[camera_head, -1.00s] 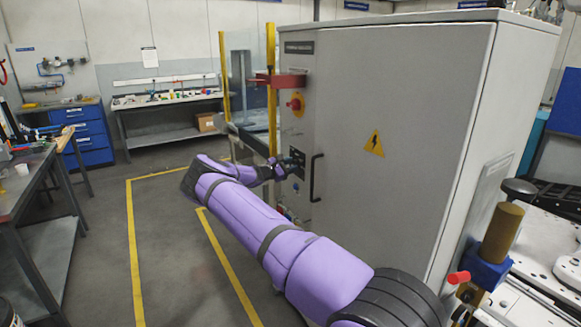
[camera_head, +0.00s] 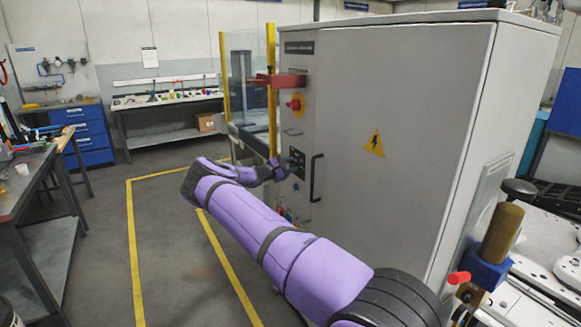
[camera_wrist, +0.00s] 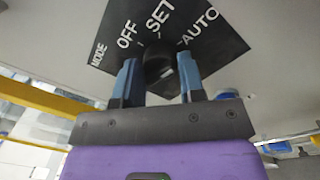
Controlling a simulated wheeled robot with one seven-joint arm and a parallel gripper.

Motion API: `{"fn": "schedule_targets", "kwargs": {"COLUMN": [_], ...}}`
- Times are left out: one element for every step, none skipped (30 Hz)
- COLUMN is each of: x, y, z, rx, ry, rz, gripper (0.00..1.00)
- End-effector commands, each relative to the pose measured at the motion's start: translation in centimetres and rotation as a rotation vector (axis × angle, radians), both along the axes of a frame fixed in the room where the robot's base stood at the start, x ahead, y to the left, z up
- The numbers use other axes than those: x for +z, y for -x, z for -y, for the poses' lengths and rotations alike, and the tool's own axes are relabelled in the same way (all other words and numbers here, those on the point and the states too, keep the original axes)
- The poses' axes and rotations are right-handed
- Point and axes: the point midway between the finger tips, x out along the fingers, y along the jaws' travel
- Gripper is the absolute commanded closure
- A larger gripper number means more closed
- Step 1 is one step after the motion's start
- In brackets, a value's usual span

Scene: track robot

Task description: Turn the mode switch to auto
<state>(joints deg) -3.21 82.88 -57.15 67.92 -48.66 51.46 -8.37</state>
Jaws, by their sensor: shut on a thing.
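The mode switch is a dark round knob (camera_wrist: 158,66) on a black plate (camera_wrist: 215,42) lettered MODE, OFF, SET and AUTO, in the wrist view. AUTO is on the right of the plate, SET at the middle and OFF on the left. My gripper (camera_wrist: 158,72) has its two blue fingers on either side of the knob and is shut on it. The knob's pointer direction cannot be made out. In the head view, my gripper (camera_head: 288,165) is at the black plate on the grey cabinet (camera_head: 390,130), and hides much of the switch.
A red emergency knob (camera_head: 295,104) is above the switch on the cabinet. A black door handle (camera_head: 316,178) is just right of my gripper. A yellow post (camera_head: 271,90) and guard stand left of the cabinet. The floor inside the yellow lines (camera_head: 134,250) is clear.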

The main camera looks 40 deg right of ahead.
Motion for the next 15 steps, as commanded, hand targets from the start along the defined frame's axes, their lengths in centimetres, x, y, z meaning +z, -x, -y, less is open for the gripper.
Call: {"fn": "schedule_targets", "kwargs": {"x": [-0.32, -0.31, -0.29, -0.27, -0.24, -0.22, -0.20, -0.19, -0.17, -0.17, -0.16, -0.14, -0.14, -0.14, -0.15], "y": [0.25, 0.24, 0.22, 0.20, 0.18, 0.16, 0.16, 0.14, 0.13, 0.12, 0.11, 0.08, 0.05, 0.00, -0.09], "z": [-0.01, 0.00, 0.00, -0.01, -0.01, 0.00, 0.00, 0.00, 0.00, -0.01, -0.01, -0.07, -0.17, -0.32, -0.62], "rx": [-0.007, -0.006, -0.005, -0.005, -0.004, -0.004, -0.004, -0.003, -0.003, -0.003, -0.003, -0.002, -0.002, -0.002, -0.001], "ry": [-0.002, -0.003, -0.003, -0.003, -0.002, -0.002, -0.002, -0.002, -0.002, -0.002, -0.002, -0.002, -0.002, -0.002, -0.002], "rz": [-0.002, -0.002, -0.002, -0.002, -0.002, -0.001, -0.001, -0.002, -0.002, -0.002, -0.002, -0.002, -0.002, -0.002, -0.002], "gripper": [0.59, 0.52, 0.43, 0.40, 0.40, 0.40, 0.40, 0.40, 0.40, 0.40, 0.40, 0.40, 0.40, 0.40, 0.40]}}
